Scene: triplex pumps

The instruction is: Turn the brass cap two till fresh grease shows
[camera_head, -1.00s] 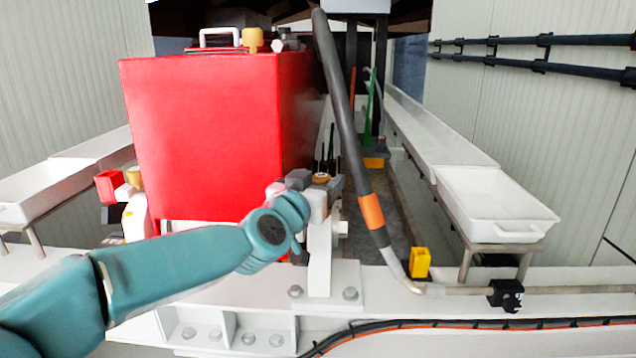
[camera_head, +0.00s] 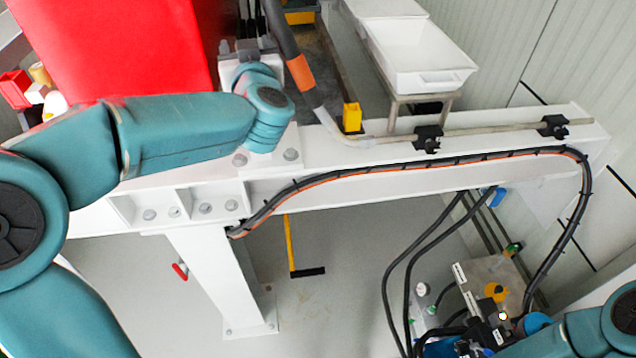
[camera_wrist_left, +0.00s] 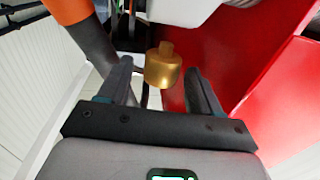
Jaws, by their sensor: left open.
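A brass cap (camera_wrist_left: 163,68) with a narrower stub on its end shows in the left wrist view. It sits between the two dark fingers of my left gripper (camera_wrist_left: 159,72), which is open, with a gap seen on each side of the cap. I see no number on the cap and no grease around it. In the head view my left wrist hides this cap and the gripper beside the red pump housing (camera_head: 145,45). Another brass-coloured cap (camera_head: 40,73) shows left of the housing. My right arm enters at the lower right; its jaws cannot be made out.
A dark hose with an orange band (camera_head: 300,72) runs just right of my left wrist. A white tray (camera_head: 425,82) stands behind the white beam (camera_head: 355,200). Black cables hang toward a grey block with a yellow knob (camera_head: 495,292) near my right arm. Floor under the beam is mostly open.

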